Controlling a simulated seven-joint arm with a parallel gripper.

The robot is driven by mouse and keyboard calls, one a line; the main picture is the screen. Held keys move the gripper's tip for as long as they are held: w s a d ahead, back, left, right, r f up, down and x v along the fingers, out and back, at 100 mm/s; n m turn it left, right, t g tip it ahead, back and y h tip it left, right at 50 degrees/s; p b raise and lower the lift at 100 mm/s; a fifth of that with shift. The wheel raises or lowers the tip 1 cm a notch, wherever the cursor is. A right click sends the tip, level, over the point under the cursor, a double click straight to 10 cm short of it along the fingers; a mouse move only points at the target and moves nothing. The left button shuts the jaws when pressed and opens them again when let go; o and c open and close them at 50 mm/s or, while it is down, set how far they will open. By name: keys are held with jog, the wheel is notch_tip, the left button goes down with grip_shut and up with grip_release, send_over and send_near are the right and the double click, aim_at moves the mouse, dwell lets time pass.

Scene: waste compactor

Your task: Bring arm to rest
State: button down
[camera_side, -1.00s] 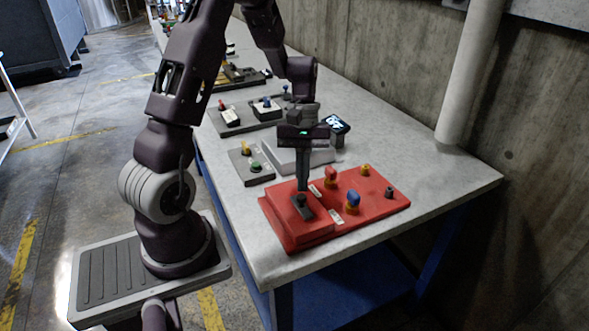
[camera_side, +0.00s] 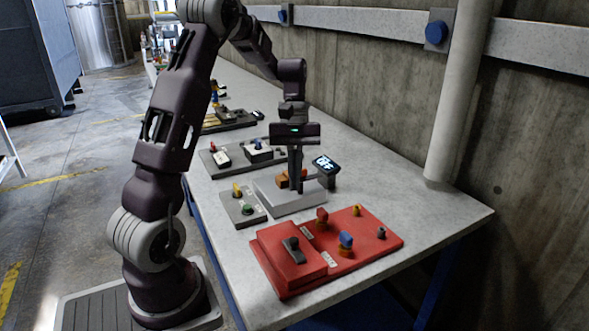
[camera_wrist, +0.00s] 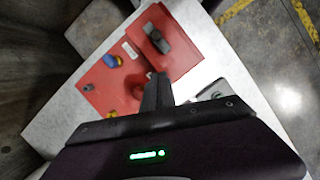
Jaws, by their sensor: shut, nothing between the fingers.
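My gripper (camera_side: 296,188) points down with its fingers together and nothing between them. In the side view it hangs over the table behind the red panel (camera_side: 372,251), in front of the grey block with an orange part (camera_side: 283,181). How high it is above the block I cannot tell exactly. The red panel carries a dark switch (camera_side: 293,249) on a raised part, plus red, blue, yellow and dark knobs. In the wrist view the shut fingers (camera_wrist: 157,88) show in front of the red panel (camera_wrist: 98,88), and the dark switch (camera_wrist: 156,40) lies beyond them.
A small lit display (camera_side: 325,164) stands close to the right of my gripper. A grey panel with yellow and green controls (camera_side: 241,208) lies to the left. Further panels (camera_side: 240,157) lie behind. A pale pipe (camera_side: 456,110) rises at the wall. The table's right front is clear.

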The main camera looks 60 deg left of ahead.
jog(key=v, duration=0.2)
jog(key=shift+a+r, duration=0.1)
jog(key=shift+r, duration=0.2)
jog(key=s+d+r+m+t+y, duration=0.2)
jog(key=s+d+r+m, duration=0.3)
jog(key=d+r, duration=0.45)
jog(key=s+d+f+m+t+y, duration=0.1)
jog(key=s+d+m+t, duration=0.4)
jog(key=s+d, duration=0.5)
jog(key=s+m, duration=0.2)
jog(key=shift+f+m, duration=0.15)
jog(key=shift+m, duration=0.15)
